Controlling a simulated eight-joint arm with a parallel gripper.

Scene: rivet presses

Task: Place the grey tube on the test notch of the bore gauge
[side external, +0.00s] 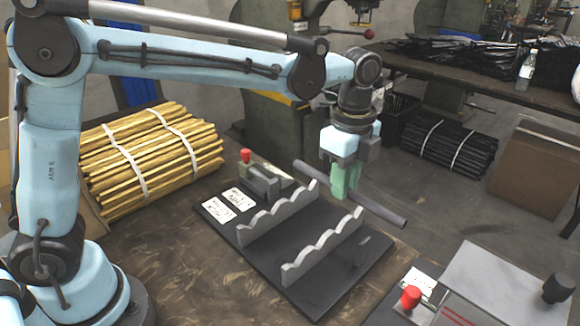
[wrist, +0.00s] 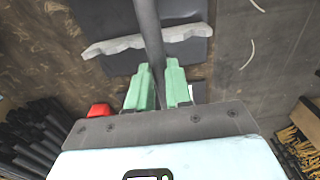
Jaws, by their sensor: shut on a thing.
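The grey tube (side external: 379,209) is held between the green fingers of my gripper (side external: 346,182). It slants from upper left to lower right, above the right end of a black base plate (side external: 300,292). The plate carries two wavy notched rails, a rear one (side external: 275,212) and a front one (side external: 322,245). The tube looks raised above the rails, not resting in a notch. In the wrist view the tube (wrist: 148,28) passes between the fingertips (wrist: 158,78) and crosses over one rail (wrist: 112,45). I cannot tell which part is the test notch.
A red knob (side external: 245,155) and grey handle stand at the plate's back left, near white labels (side external: 217,208). Another device (side external: 500,285) with a red button (side external: 411,296) is at the front right. Bundled yellow rods (side external: 150,158) lie at the left.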

